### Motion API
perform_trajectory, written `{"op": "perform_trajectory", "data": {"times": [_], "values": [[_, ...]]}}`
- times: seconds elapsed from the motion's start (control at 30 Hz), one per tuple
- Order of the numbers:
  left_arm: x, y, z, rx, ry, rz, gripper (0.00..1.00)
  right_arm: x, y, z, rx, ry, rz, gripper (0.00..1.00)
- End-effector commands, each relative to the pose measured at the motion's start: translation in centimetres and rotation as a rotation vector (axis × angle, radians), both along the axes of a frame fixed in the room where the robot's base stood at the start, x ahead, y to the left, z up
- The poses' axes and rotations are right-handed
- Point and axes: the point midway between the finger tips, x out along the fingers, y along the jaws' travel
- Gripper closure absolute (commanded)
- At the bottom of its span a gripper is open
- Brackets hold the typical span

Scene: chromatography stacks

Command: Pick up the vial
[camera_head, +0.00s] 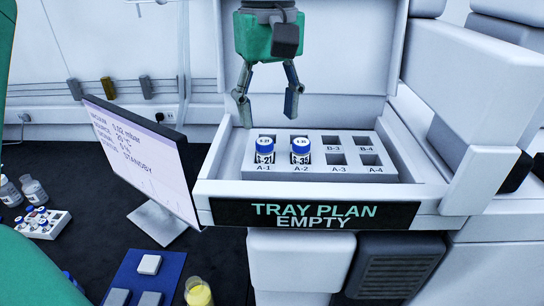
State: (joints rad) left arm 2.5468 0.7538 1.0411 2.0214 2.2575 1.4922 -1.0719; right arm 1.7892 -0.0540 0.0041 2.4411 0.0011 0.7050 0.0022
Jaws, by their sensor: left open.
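Two blue-capped vials stand upright in the white tray (253,173). One vial (265,157) is in slot A-1, labelled G-21, and the other vial (301,158) is in slot A-2, with a label that seems to read G-35. The pictures do not tell which vial is meant. My left gripper (267,109), with a green body, points down with its fingers apart and empty. It hangs above the back left of the tray, over the vials and apart from them. My right gripper is not in view.
The tray sits in a white instrument bay; the other slots look empty. The front plate (314,215) reads "TRAY PLAN EMPTY". A tilted screen (143,155) stands left. A small rack (45,232) with several vials and bottles (34,190) are at far left. A blue mat (165,283) lies below.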

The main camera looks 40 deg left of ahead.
Motion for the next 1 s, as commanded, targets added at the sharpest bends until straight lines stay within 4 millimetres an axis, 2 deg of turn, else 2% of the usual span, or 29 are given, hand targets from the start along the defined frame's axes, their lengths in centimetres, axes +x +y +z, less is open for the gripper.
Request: {"op": "perform_trajectory", "data": {"times": [0.17, 0.5, 0.77, 0.8, 0.87, 0.9, 1.0], "values": [[-0.1, 0.1, -1.2, -0.002, 0.001, 0.001, 0.52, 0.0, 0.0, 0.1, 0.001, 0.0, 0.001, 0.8], [0.0, -0.7, -5.5, 0.005, 0.002, 0.0, 0.52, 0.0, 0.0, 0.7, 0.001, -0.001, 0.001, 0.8], [-0.1, -0.4, -6.0, 0.0, -0.001, 0.0, 0.52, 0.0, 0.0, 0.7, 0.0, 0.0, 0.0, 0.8], [-0.1, -0.3, -6.0, -0.001, -0.001, 0.0, 0.6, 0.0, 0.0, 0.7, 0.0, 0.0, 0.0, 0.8], [-0.1, -0.2, -6.0, -0.001, -0.001, 0.001, 0.81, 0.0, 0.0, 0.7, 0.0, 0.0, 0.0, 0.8], [-0.1, -0.2, -6.0, -0.001, -0.001, 0.001, 0.95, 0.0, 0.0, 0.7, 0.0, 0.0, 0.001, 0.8], [0.0, -0.1, -6.0, -0.002, -0.001, 0.001, 0.97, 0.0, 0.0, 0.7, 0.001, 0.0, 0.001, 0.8]]}}
